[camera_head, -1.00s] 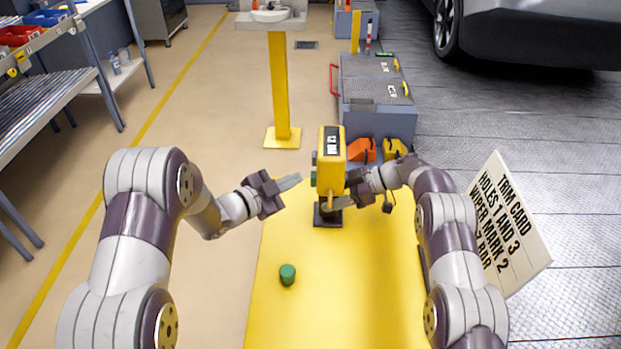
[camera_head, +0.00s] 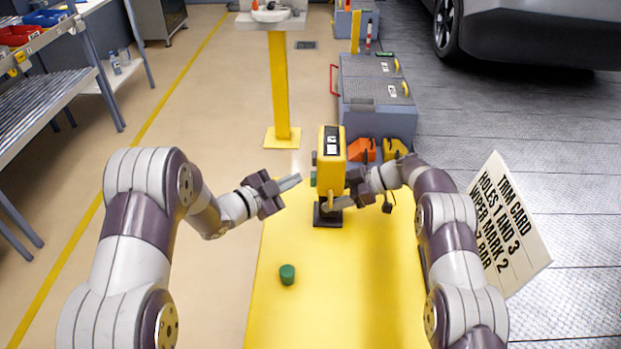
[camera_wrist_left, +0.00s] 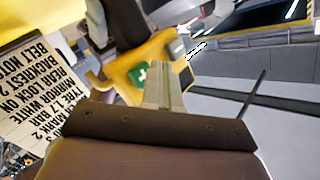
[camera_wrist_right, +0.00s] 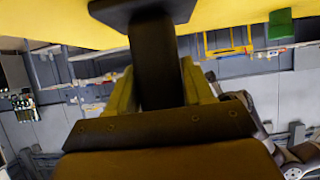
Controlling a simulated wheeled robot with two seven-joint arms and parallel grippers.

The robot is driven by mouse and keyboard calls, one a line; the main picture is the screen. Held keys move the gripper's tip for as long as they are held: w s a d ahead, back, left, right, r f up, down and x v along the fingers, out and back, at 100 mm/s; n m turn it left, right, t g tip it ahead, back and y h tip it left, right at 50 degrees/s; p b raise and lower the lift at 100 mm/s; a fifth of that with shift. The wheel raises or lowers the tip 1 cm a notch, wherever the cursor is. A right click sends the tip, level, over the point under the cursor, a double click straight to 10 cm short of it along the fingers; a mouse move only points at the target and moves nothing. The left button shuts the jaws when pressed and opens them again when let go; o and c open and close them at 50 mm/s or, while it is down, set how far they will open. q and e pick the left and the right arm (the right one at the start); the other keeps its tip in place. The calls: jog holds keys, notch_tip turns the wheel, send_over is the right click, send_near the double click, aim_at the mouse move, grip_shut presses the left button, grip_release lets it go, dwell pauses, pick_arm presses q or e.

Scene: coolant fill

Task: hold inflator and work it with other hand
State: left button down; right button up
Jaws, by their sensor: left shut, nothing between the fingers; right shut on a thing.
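The yellow inflator (camera_head: 330,160) stands upright on a dark stem and base (camera_head: 327,217) at the far end of the yellow bench top (camera_head: 335,300). My right gripper (camera_head: 334,204) is shut around its dark lower stem; in the right wrist view the stem (camera_wrist_right: 153,65) sits between the fingers. My left gripper (camera_head: 297,179) is shut and empty, just left of the inflator and apart from it. A green button (camera_head: 313,179) shows on the inflator's left side. In the left wrist view, the button (camera_wrist_left: 138,75) lies close beside the shut fingers (camera_wrist_left: 165,87).
A small green cylinder (camera_head: 287,274) stands on the near bench top. A white text card (camera_head: 508,225) leans at the right. A grey cart (camera_head: 378,105) and orange and yellow items (camera_head: 362,150) are behind the inflator. A shelf rack (camera_head: 50,110) stands at the left.

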pick_arm(q)
jog(key=shift+d, duration=0.15)
jog(key=shift+d, duration=0.3)
jog(key=shift+d, duration=0.5)
dwell(4.0)
jog(key=shift+a, duration=0.1)
dwell(1.6)
jog(key=shift+a, duration=0.85)
jog(key=shift+a, duration=2.5)
